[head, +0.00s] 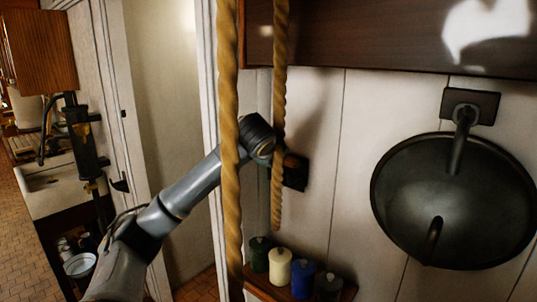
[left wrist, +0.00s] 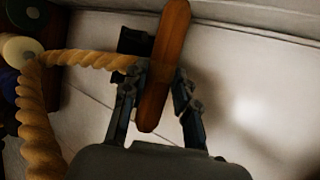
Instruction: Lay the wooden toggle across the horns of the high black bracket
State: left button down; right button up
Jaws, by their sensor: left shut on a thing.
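The wooden toggle (left wrist: 165,60) is a reddish-brown bar between the fingers of my left gripper (left wrist: 158,80), which is shut on it. A rope (left wrist: 88,59) runs from the left of the left wrist view to the toggle. A black bracket (left wrist: 136,41) shows just behind the toggle; its horns are mostly hidden, and I cannot tell whether the toggle touches it. In the head view a black block (head: 296,172), seemingly this bracket, is on the white wall beyond my left wrist. The toggle and fingers are hidden there by the wrist and rope. My right gripper is not in view.
A thick rope (head: 229,150) hangs in front of my left arm, with a second rope (head: 279,80) behind it. Several spools, including a cream one (head: 278,267), stand on a low shelf below.

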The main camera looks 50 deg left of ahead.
pick_arm(q)
jog(key=shift+w+a, duration=0.1)
jog(key=shift+w, duration=0.8)
jog(key=shift+w+p, duration=0.35)
jog(key=shift+p, duration=0.05)
jog(key=w+f, duration=0.2)
jog(key=f, duration=0.1)
jog(key=w+f, duration=0.1)
jog(key=shift+a+f+b, duration=0.25)
jog(key=shift+b, duration=0.15)
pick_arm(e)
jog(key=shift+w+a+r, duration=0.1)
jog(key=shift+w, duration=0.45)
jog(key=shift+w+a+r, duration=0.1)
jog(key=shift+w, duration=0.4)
pick_arm(q)
jog(key=shift+f, duration=0.1)
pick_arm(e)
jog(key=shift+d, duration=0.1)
pick_arm(q)
jog(key=shift+s+f, duration=0.15)
jog(key=shift+f, duration=0.15)
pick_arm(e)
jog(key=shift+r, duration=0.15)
pick_arm(q)
jog(key=shift+d, duration=0.1)
